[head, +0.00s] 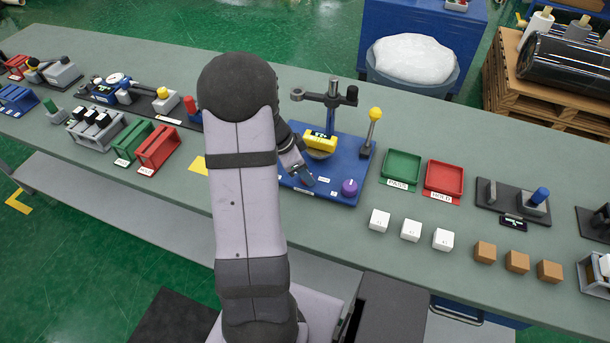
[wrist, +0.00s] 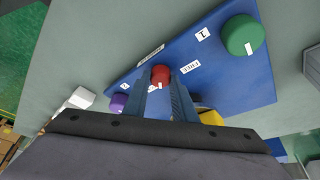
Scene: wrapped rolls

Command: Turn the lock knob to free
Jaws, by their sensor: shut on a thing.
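A red knob (wrist: 160,73) with a white mark sits on the blue board (wrist: 220,75) between my fingertips in the wrist view. My gripper (wrist: 161,80) is shut on it. The white mark shows on the knob's near side. A label reading FREE (wrist: 190,68) lies to the right of the knob, and another label (wrist: 151,55), too small to read surely, lies above it. In the head view my gripper (head: 305,180) is low over the front of the blue board (head: 325,192), and the red knob cannot be made out.
A purple knob (head: 349,187) and a green knob (wrist: 243,35) are on the same board. A yellow block (head: 320,141) sits under a dark post, beside a yellow-topped lever (head: 375,115). Green (head: 402,168) and red (head: 444,178) trays stand to the right.

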